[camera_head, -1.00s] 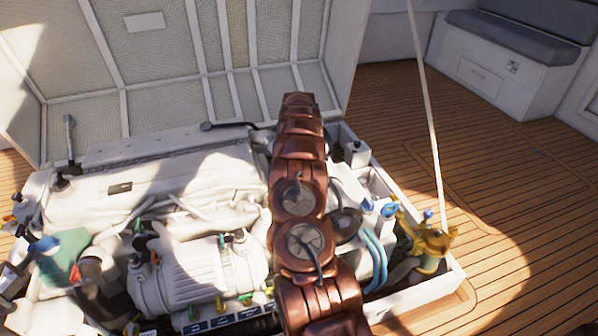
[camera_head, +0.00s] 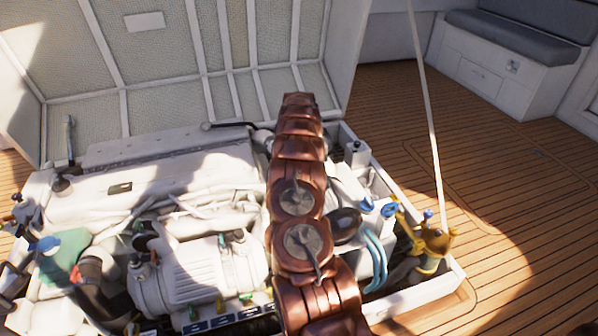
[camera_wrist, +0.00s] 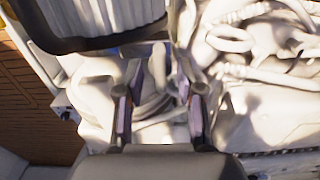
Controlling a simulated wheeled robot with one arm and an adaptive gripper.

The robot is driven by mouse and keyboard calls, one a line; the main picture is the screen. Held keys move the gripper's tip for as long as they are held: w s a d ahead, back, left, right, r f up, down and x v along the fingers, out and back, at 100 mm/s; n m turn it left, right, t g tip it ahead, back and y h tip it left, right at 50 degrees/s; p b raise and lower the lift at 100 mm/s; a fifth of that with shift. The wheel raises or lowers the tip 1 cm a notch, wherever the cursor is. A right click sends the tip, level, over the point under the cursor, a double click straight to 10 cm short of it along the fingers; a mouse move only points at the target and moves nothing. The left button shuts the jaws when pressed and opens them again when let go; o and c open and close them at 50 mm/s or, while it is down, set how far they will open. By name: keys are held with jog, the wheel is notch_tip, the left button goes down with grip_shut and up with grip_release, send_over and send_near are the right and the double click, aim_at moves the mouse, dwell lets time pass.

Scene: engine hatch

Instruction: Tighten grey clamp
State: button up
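My gripper (camera_wrist: 160,82) shows in the wrist view with its two dark fingers apart and pointing into the engine bay. Pale curved pieces, like hose or a band (camera_wrist: 152,106), lie in the gap between the fingers. I cannot tell whether one of them is the grey clamp, or whether the fingers touch anything. In the head view my brown arm reaches over the white engine (camera_head: 140,190), and my gripper is hidden behind it. No grey clamp can be made out clearly there.
The hatch lid (camera_head: 160,75) stands open behind the engine. A ribbed white unit (camera_head: 200,275) lies left of my arm. Blue hoses (camera_head: 378,262) and a brass fitting (camera_head: 432,245) lie right. A thin pole (camera_head: 425,110) rises there. Wooden deck (camera_head: 510,180) is clear at right.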

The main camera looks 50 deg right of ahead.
jog(key=shift+r, duration=0.15)
notch_tip(320, 180, up, 12)
dwell(0.7)
dwell(0.4)
